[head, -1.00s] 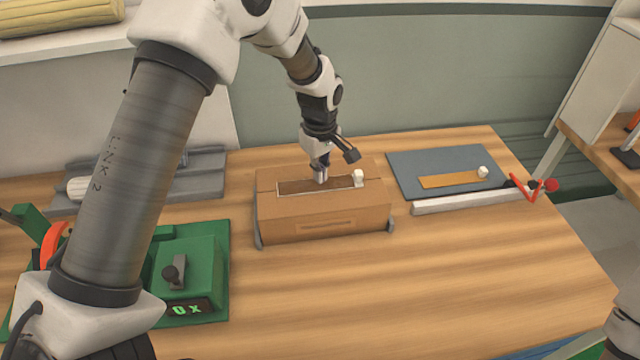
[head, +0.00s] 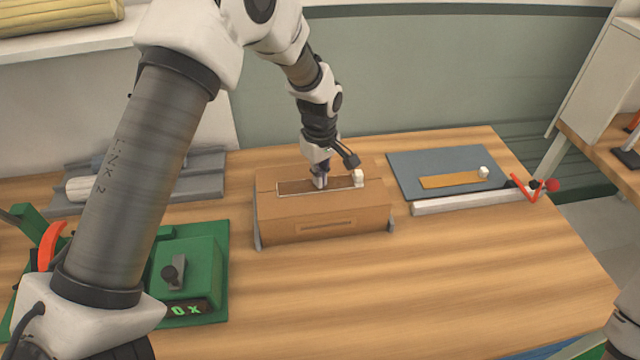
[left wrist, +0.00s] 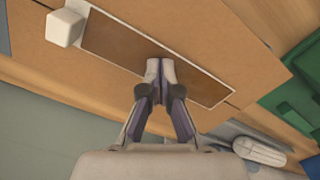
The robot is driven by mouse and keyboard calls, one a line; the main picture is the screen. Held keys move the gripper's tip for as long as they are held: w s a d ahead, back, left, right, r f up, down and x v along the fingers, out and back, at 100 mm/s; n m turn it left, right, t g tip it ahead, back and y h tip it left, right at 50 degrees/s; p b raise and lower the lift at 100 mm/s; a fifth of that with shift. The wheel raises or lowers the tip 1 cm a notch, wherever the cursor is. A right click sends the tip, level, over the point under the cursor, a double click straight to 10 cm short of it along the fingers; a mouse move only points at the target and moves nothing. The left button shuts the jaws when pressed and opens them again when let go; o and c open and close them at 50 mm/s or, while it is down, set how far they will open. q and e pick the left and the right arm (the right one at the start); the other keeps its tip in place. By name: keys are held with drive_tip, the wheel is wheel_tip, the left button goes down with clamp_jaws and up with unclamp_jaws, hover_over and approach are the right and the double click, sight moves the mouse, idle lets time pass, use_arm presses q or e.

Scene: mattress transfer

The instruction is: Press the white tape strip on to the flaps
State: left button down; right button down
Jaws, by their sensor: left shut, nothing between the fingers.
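A cardboard box (head: 325,226) stands on the bench, its top flaps closed. Along the top lies a long brown strip with a thin pale border (head: 340,182); it looks brown rather than white. A small white block (head: 358,178) sits at its right end. The strip also shows in the left wrist view (left wrist: 115,42), with the white block (left wrist: 64,27) at its upper left end. My left gripper (head: 320,182) is shut and empty, pointing down with its fingertips at the strip's middle. The fingertips (left wrist: 160,72) hide a small part of the strip. My right gripper is out of view.
A blue-grey mat (head: 405,165) holds an orange strip (head: 452,180) with a white block. A pale bar (head: 460,203) with a red clamp lies in front of it. A green device (head: 208,265) stands at left. The bench's front right is clear.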

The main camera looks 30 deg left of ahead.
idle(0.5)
use_arm(q)
wheel_tip(320, 180, up, 7)
drive_tip(key=p, duration=0.6)
drive_tip(key=shift+r+p, duration=0.1)
drive_tip(key=shift+p, duration=0.25)
